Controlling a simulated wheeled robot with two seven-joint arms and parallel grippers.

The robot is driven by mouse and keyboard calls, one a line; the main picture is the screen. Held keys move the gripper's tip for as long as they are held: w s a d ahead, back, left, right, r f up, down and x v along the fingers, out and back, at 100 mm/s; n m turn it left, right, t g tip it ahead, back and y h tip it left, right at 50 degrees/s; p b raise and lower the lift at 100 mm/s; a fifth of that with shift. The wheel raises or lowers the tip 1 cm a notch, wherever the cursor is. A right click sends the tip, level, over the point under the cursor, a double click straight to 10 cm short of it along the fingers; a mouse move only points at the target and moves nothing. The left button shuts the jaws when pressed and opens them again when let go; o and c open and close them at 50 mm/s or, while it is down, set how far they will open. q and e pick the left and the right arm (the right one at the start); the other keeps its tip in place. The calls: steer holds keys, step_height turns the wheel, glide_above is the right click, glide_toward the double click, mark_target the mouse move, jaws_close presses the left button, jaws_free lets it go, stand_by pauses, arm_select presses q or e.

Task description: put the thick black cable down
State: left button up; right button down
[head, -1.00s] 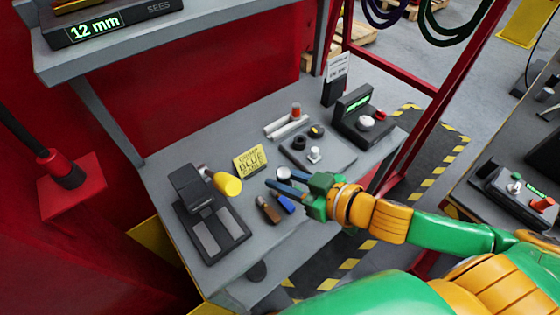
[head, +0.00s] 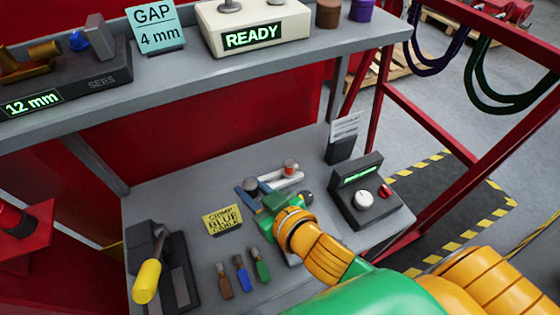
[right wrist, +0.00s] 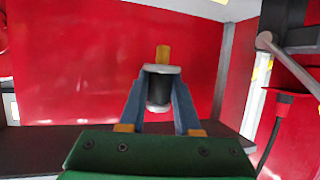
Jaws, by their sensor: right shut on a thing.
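My right gripper (head: 257,189) is over the workbench, near the dark plate with knobs. It is shut on the thick black cable (right wrist: 159,89), a short black cylinder with pale end rims and a brass-coloured tip (right wrist: 162,54). In the right wrist view the blue fingers of the gripper (right wrist: 159,100) hold it from both sides. In the head view its dark grey end (head: 250,184) shows between the fingers; the rest is hidden. I cannot tell whether it touches anything below. My left gripper is in neither view.
Brown (head: 224,282), blue (head: 241,275) and green (head: 261,266) short cables lie on the bench. A yellow-handled tool (head: 147,281) stands left, a yellow sign (head: 223,221) behind them. A shelf (head: 290,52) hangs above.

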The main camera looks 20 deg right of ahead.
mark_target(255, 184)
steer(key=w+f+b, duration=0.1)
steer(key=w+d+f+b, duration=0.1)
steer(key=b, duration=0.1)
steer(key=f+b, duration=0.1)
steer(key=b, duration=0.1)
steer(key=shift+w+d, duration=0.3)
steer(key=shift+w, duration=0.1)
steer(key=w+d+f, duration=0.3)
steer(key=w+f, duration=0.1)
steer(key=w, duration=0.1)
steer(key=w+d+f, duration=0.2)
steer(key=w+f, duration=0.1)
steer(key=shift+w+d, duration=0.2)
steer(key=shift+d, duration=0.1)
steer(key=f, duration=0.2)
steer(key=shift+a+f, duration=0.2)
steer(key=shift+f, duration=0.1)
steer(key=shift+f, duration=0.1)
